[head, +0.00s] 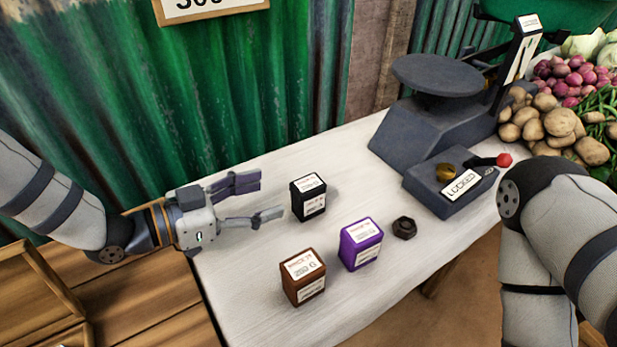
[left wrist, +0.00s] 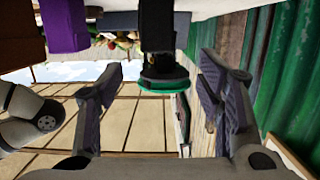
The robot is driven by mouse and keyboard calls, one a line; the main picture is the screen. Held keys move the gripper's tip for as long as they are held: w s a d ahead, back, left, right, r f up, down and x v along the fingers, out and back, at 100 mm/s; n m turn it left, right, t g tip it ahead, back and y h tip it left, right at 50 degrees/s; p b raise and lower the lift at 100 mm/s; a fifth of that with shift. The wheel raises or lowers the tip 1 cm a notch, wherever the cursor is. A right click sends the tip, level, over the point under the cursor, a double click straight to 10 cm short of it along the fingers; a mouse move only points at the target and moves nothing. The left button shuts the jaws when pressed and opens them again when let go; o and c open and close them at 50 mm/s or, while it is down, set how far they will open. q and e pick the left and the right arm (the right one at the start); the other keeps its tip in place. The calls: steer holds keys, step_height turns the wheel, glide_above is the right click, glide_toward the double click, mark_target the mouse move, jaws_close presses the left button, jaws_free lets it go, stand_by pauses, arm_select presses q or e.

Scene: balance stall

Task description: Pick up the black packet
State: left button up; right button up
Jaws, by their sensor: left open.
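The black packet (head: 308,196) stands upright on the white table, with white labels on its top and front. My left gripper (head: 264,199) is open and empty, just left of the packet, with its fingers pointing toward it and a small gap between. In the left wrist view, which looks upside down, the black packet (left wrist: 157,28) shows at the top middle, between the two open fingers (left wrist: 165,85) and beyond their tips. My right arm is at the right edge of the head view; its gripper is out of sight.
A purple packet (head: 361,244) and a brown packet (head: 303,277) stand nearer the table's front, with a dark hex nut (head: 404,228) beside the purple one. A grey scale (head: 425,134) stands behind right, near potatoes (head: 553,124) and onions (head: 570,79). The green corrugated wall (head: 230,90) is behind.

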mark_target(301, 186)
arm_select(q)
steer(key=x, duration=1)
steer(key=shift+s+d+r, duration=0.1)
steer(key=shift+s+d, duration=0.05)
steer(key=shift+s, duration=0.05)
steer(key=c, duration=1.4)
